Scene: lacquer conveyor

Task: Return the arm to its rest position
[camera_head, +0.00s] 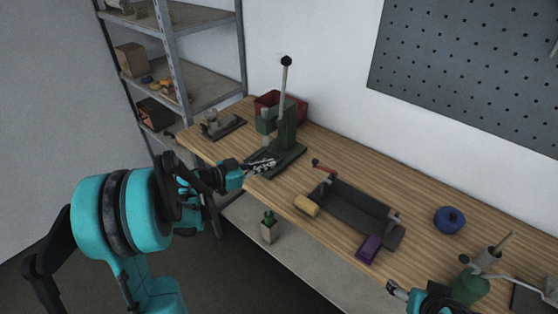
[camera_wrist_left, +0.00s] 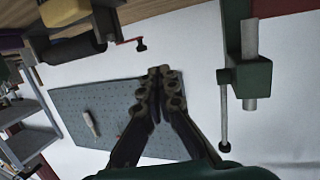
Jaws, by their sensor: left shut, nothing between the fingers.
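My left arm (camera_head: 120,212) comes in from the left, teal and black. My left gripper (camera_head: 263,165) is at the front edge of the wooden workbench, right beside the base of the green lever press. Its fingers are together and empty. In the left wrist view the two dark fingers (camera_wrist_left: 160,80) meet at their tips with nothing between them. Part of my right gripper (camera_head: 397,290) shows at the bottom edge of the head view. Whether it is open cannot be seen.
The green press (camera_head: 286,132) with an upright lever stands near a red bin (camera_head: 296,104). A metal shelf (camera_head: 205,85) stands behind left.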

